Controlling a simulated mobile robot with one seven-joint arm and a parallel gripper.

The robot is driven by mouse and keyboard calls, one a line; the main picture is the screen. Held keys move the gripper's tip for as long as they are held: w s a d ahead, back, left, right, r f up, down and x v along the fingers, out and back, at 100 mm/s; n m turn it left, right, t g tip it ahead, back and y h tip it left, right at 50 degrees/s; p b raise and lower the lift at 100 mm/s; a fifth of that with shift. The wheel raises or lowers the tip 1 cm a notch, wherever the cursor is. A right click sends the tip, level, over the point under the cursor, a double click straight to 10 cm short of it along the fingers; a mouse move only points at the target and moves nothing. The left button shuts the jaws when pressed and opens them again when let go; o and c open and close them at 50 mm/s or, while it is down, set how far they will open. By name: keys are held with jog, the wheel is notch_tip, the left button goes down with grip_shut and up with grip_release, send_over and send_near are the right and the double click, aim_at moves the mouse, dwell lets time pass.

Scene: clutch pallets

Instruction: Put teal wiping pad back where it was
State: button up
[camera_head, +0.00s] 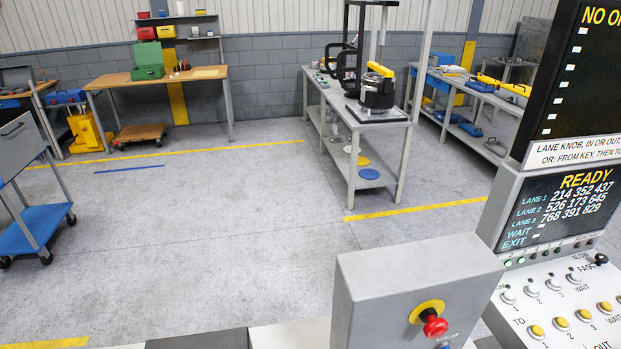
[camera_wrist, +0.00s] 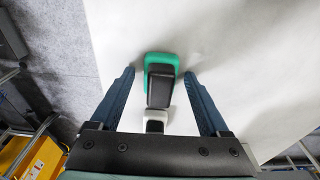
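The teal wiping pad (camera_wrist: 162,58) shows in the wrist view, with a black block-like top or handle over most of it. It is seen against a broad white surface; whether it touches that surface is hard to tell. My gripper (camera_wrist: 159,74) is open, with one blue finger on each side of the pad and a visible gap on both sides. A small white and black piece (camera_wrist: 155,121) shows just below the pad, nearer my palm; whether it belongs to the pad is unclear. Neither the pad nor my gripper shows in the head view.
A control console (camera_head: 560,215) stands at the right, and a grey box with a red button (camera_head: 432,325) is in front. A grey workbench (camera_head: 392,123) with a black machine stands beyond. A blue cart (camera_head: 42,225) is at left. The middle floor is clear.

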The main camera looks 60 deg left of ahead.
notch_tip(320, 180, up, 12)
jog(key=s, duration=0.1)
jog(key=shift+s+a+b, duration=0.2)
jog(key=shift+a+b, duration=0.1)
dwell(0.4)
dwell(0.4)
